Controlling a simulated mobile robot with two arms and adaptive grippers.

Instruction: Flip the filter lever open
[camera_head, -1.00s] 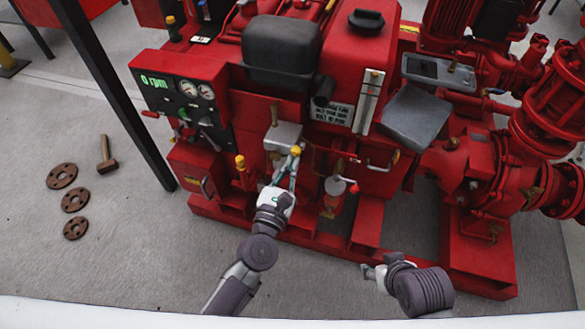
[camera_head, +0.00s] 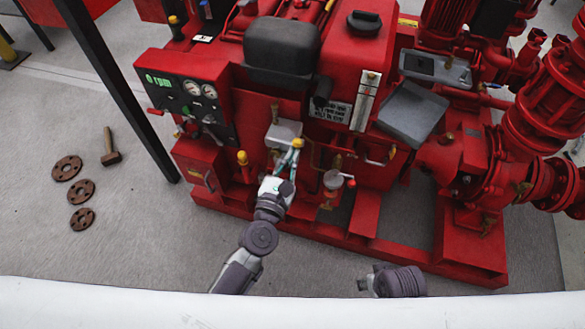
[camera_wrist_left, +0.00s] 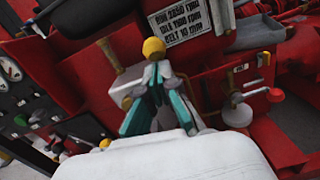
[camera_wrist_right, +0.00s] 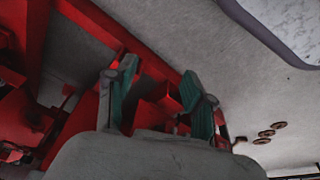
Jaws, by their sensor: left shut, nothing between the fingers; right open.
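The lever shows as a yellow knob (camera_head: 297,143) beside a grey box (camera_head: 284,132) on the front of the red pumpset. Its arm is mostly hidden by my gripper, so I cannot tell its angle. My left gripper (camera_head: 292,155) is shut and empty, its fingertips right at the knob. In the left wrist view the knob (camera_wrist_left: 153,46) sits just above the closed fingertips (camera_wrist_left: 158,68) and seems to touch them. My right gripper (camera_head: 364,284) is low in front of the pumpset base, away from the lever. The right wrist view shows its fingers (camera_wrist_right: 158,78) apart and empty.
A gauge panel (camera_head: 180,82) is left of the lever. A clear bowl with a red cap (camera_head: 333,180) hangs to its right. The red base frame (camera_head: 400,250) runs below. A hammer (camera_head: 110,148) and rusty flanges (camera_head: 80,191) lie on the floor at left.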

